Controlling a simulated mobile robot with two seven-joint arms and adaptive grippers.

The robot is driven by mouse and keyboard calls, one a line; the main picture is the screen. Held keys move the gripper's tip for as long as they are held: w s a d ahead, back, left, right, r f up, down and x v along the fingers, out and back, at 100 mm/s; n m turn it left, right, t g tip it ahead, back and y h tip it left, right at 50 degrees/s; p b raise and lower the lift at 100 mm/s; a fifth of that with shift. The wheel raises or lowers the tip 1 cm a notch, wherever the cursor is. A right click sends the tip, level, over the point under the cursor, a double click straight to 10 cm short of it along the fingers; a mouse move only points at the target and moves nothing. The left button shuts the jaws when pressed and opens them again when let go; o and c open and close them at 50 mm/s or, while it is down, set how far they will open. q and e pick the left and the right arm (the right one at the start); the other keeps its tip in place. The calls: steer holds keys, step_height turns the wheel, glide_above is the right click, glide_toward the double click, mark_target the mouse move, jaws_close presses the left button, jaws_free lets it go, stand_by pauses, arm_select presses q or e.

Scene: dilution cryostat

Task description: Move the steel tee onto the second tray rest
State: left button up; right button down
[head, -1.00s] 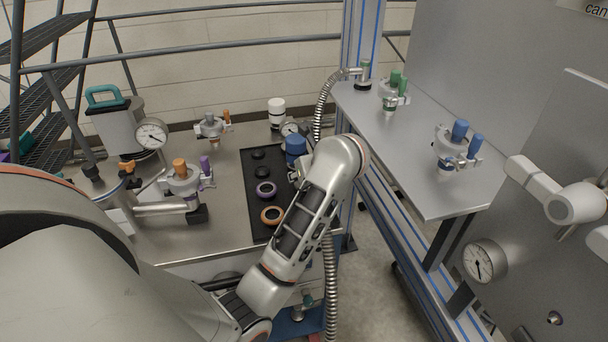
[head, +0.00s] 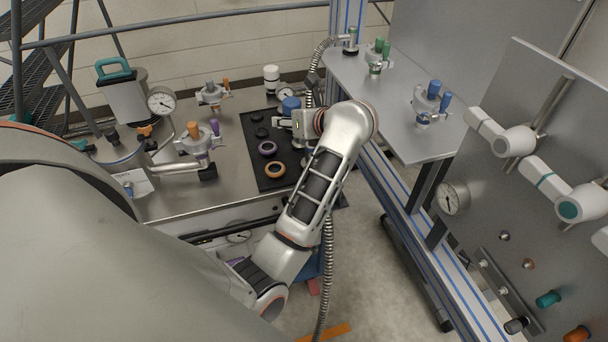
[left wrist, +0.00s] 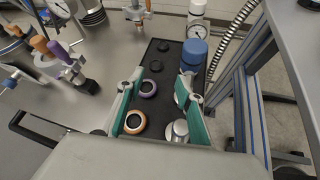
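A black tray (head: 254,158) lies on the steel bench. It carries an orange ring (head: 275,169), a purple ring (head: 267,148) and dark round rests (head: 262,132) in a row. In the left wrist view, a steel round fitting (left wrist: 180,131) stands at the tray's right side, near the right finger. I cannot tell whether it is the steel tee. A blue-capped part (left wrist: 194,52) stands farther back. My left gripper (left wrist: 163,76) is open, its teal-padded fingers on either side of the view with nothing clearly held. In the head view its fingertips are unclear. My right gripper is not in view.
Valves with coloured handles (head: 200,142) and a dial gauge (head: 162,101) stand left of the tray. A ribbed hose (head: 325,250) hangs past my arm. A raised steel shelf (head: 400,115) with more valves is at the right, beside a blue-striped frame.

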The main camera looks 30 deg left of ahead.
arm_select(q)
steer(key=s+a+r+m+t+y, duration=0.2)
steer(key=s+r+m+t+y, duration=0.3)
steer(key=r+m+t+y, duration=0.45)
steer(key=d+f+m+t+h, duration=0.4)
steer(key=d+m+h, duration=0.25)
steer(key=m, duration=0.35)
steer(key=d+f+m+t+h, duration=0.4)
steer(key=m+h, duration=0.3)
steer(key=m, duration=0.4)
steer(key=s+d+f+m+g+h, duration=0.2)
steer(key=s+d+f+m+h, duration=0.1)
steer(key=d+f+m+h, duration=0.65)
steer(key=s+f+m+g, duration=0.5)
steer(key=s+f, duration=0.3)
steer(key=f, duration=0.3)
steer(key=s+d+f+m+g, duration=0.1)
steer(key=s+f+m+g, duration=0.3)
steer(key=s+f, duration=0.4)
step_height(320, 180, down, 4)
steer(key=shift+m+g, duration=0.35)
steer(key=shift+m, duration=0.55)
